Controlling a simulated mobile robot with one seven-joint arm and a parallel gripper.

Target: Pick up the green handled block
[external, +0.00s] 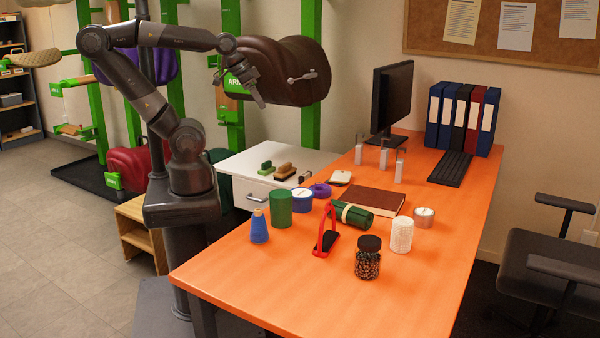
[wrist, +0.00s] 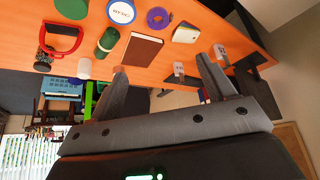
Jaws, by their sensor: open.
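A small green block with a raised grip (external: 265,168), which looks like the green handled block, lies on the white drawer cabinet (external: 235,163), left of a similar brown block (external: 285,171). My gripper (external: 260,99) is high in the air above the cabinet, in front of the brown saddle, well apart from the block. In the wrist view my gripper (wrist: 160,72) has its two fingers spread with nothing between them. I cannot make out the green handled block in the wrist view.
The orange desk (external: 330,290) stands right of the cabinet and holds several items: a green cylinder (external: 279,209), a blue cone-shaped item (external: 259,228), a red-handled item (external: 325,238), a jar (external: 368,260) and a brown book (external: 370,199). The brown saddle (external: 290,75) hangs behind my gripper.

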